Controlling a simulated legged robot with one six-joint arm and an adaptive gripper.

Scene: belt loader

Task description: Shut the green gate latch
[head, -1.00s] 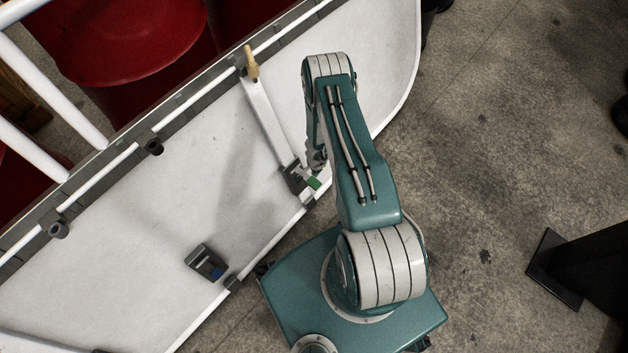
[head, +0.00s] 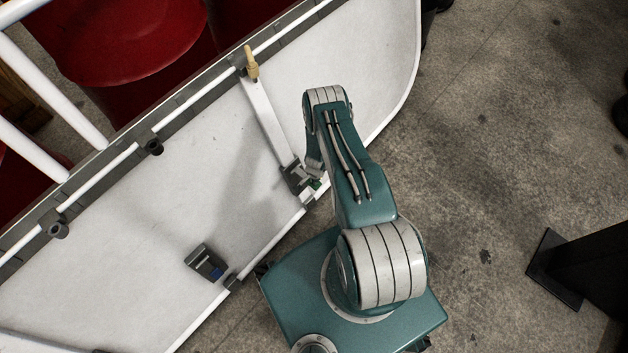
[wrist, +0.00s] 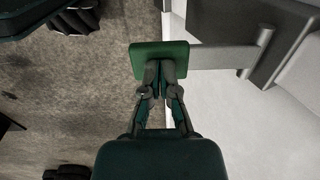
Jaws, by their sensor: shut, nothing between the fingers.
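The green latch (wrist: 178,50) is a flat green plate on a grey bar in the wrist view. The bar runs right from it to a grey bracket. My gripper (wrist: 157,66) is shut and empty, its fingertips over the lower edge of the green plate; I cannot tell whether they touch it. In the head view only a small bit of the green latch (head: 316,184) shows beside the grey bracket (head: 296,176), at the lower end of a white gate bar (head: 266,122). My arm hides much of the gripper there.
The white belt surface (head: 190,170) stretches along the left, edged by rails. A blue-and-grey box (head: 206,263) sits near its lower rail. Red drums (head: 120,60) stand behind. A dark post base (head: 555,270) is at the right; the concrete floor between is open.

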